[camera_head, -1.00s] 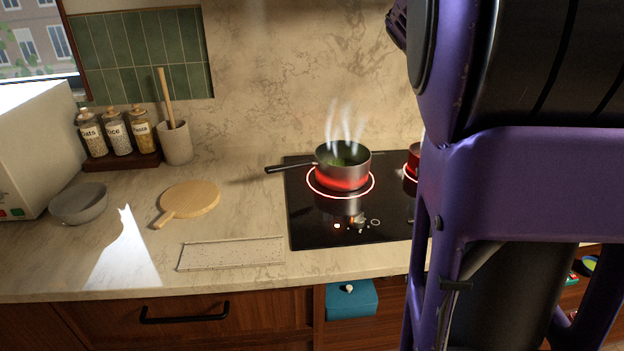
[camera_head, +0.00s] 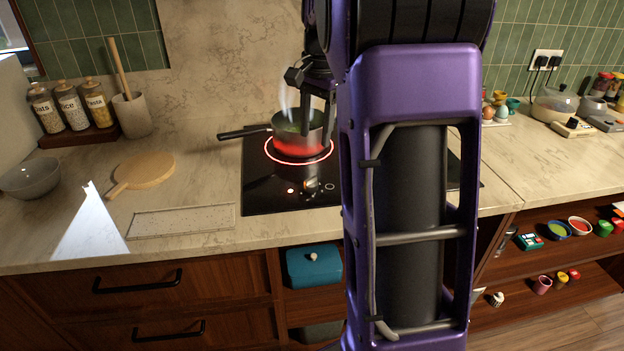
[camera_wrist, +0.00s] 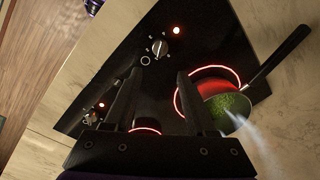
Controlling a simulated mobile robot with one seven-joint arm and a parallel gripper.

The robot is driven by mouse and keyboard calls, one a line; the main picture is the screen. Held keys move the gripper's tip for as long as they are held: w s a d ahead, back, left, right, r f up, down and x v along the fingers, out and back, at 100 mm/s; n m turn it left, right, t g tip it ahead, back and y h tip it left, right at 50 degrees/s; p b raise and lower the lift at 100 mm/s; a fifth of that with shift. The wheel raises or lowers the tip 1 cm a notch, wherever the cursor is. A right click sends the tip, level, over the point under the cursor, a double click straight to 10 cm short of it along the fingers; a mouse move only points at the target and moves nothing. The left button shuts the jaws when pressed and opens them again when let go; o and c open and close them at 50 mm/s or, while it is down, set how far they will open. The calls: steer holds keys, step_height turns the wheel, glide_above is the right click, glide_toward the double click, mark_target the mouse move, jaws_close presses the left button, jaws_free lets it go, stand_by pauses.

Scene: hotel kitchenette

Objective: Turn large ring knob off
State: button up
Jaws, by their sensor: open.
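A silver-and-black knob (camera_head: 310,185) sits on the black cooktop (camera_head: 268,192), in front of the left glowing ring (camera_head: 268,152), with a lit red light beside it. This knob also shows in the wrist view (camera_wrist: 160,47), beyond my fingertips. A second knob (camera_wrist: 90,118) with a lit red light is at lower left there, near another glowing ring (camera_wrist: 146,131) partly hidden by my gripper. I cannot tell for sure which ring is larger. My gripper (camera_wrist: 157,76) is open and empty, above the cooktop, touching neither knob. In the head view, it (camera_head: 318,112) overlaps the pan.
A steaming saucepan (camera_head: 311,133) with green contents stands on the left ring, its handle pointing left. A round wooden board (camera_head: 147,168) and a speckled slab (camera_head: 182,220) lie left of the cooktop. My arm hides the cooktop's right part.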

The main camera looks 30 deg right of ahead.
mark_target(312, 178)
steer(key=f, duration=0.4)
steer(key=f+b, duration=0.1)
steer(key=f, duration=0.3)
steer(key=w+f+b, duration=0.1)
steer(key=f, duration=0.3)
steer(key=shift+a+f, duration=0.15)
steer(key=shift+f, duration=0.25)
jaws_close()
